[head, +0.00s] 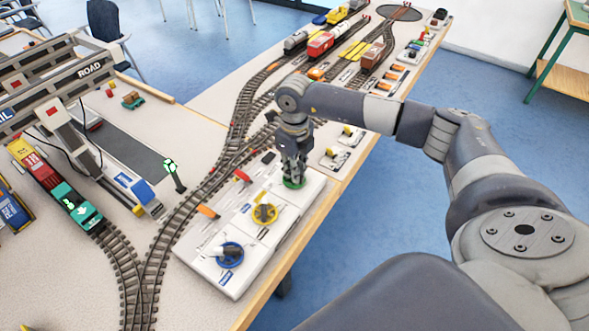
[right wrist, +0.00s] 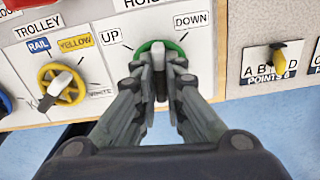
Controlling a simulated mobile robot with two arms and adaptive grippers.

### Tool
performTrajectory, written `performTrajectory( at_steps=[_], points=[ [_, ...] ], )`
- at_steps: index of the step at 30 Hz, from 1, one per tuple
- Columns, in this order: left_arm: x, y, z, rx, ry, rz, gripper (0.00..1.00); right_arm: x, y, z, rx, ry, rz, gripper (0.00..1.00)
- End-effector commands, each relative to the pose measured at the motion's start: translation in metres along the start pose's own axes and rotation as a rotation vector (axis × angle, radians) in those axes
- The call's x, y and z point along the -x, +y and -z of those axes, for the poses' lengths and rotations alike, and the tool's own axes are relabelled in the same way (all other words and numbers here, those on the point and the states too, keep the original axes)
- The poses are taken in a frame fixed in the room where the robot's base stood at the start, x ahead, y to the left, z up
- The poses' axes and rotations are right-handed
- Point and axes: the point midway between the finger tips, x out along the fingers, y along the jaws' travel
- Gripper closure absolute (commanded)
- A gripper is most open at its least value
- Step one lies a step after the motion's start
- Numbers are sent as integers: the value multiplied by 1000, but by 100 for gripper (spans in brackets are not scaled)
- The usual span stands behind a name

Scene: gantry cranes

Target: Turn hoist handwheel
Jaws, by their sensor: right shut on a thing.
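The green hoist handwheel (right wrist: 146,47) is on the white control panel, with the UP label (right wrist: 111,37) and the DOWN label (right wrist: 191,20) beside it. It also shows in the head view (head: 293,183), mostly hidden under the gripper. My right gripper (right wrist: 159,74) points down at the wheel and is shut on its grey grip (right wrist: 158,57). In the head view my right gripper (head: 293,172) stands upright over the wheel. My left gripper is out of view.
The yellow trolley handwheel (head: 265,213) and a blue handwheel (head: 230,254) sit nearby on the same panel. Model railway tracks (head: 206,190) curve past it. A gantry crane (head: 70,90) and a red and teal train (head: 57,190) stand at left.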

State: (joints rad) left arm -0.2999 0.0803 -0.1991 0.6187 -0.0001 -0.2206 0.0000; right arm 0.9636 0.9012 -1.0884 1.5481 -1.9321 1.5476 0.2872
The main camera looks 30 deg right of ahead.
Motion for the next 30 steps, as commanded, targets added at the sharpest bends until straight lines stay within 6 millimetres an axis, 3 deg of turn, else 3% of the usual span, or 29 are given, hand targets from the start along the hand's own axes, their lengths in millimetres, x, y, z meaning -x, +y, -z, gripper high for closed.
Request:
performTrajectory(
  at_steps=[18,30],
  points=[
    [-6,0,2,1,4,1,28,0,0,0,-512,0,0,100],
    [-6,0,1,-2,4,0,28,1,0,-1,-689,-1,0,100]
  ],
)
